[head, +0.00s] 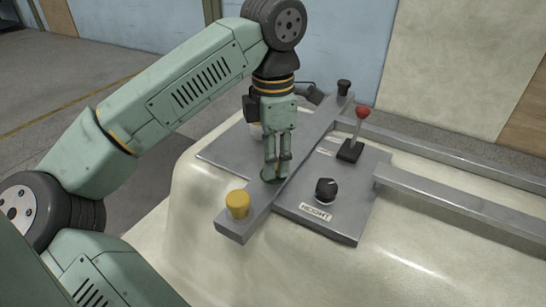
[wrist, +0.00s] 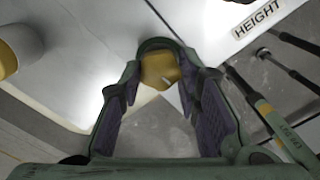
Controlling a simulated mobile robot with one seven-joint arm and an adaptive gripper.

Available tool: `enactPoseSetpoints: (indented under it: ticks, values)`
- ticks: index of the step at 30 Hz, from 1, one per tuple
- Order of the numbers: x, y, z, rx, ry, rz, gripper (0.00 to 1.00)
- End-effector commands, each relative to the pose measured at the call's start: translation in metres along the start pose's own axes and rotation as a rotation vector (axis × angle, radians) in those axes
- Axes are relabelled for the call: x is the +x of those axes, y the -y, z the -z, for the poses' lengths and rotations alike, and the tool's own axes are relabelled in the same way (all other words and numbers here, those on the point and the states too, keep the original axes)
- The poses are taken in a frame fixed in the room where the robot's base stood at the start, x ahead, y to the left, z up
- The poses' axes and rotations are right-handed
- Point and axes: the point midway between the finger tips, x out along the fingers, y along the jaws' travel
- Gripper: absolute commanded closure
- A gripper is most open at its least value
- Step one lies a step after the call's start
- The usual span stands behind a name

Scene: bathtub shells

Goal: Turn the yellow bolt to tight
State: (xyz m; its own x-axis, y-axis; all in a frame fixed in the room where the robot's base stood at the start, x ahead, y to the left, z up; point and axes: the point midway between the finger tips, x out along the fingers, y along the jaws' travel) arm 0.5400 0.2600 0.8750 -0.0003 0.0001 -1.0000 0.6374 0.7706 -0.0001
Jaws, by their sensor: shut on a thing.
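A small yellow bolt (wrist: 158,68) sits between my fingertips in the wrist view. My gripper (wrist: 160,80) is shut on it, with the purple-padded fingers on either side. In the head view my gripper (head: 272,172) points straight down at the middle of a grey bar (head: 300,160), and its fingers hide the bolt there. How far the bolt is turned cannot be seen.
A black dial (head: 326,190) above a HEIGHT label (head: 315,211) and a red-tipped lever (head: 361,118) stand to the right. Two grey rails (head: 460,205) run right. The pale shell (head: 400,270) is clear in front.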

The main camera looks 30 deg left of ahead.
Motion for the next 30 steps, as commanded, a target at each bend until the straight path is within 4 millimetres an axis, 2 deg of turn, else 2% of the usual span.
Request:
enactPoseSetpoints:
  ticks: [19,20,28,30]
  values:
    - [0.0,0.0,-0.0003,0.055,0.001,0.0,0.97]
    - [-0.0001,0.0,-0.0003,0.055,0.001,0.0,0.69]
    - [-0.0001,0.0,-0.0002,0.053,0.0,0.0,0.51]
    - [-0.0001,0.0,-0.0001,0.053,0.0,0.0,0.49]
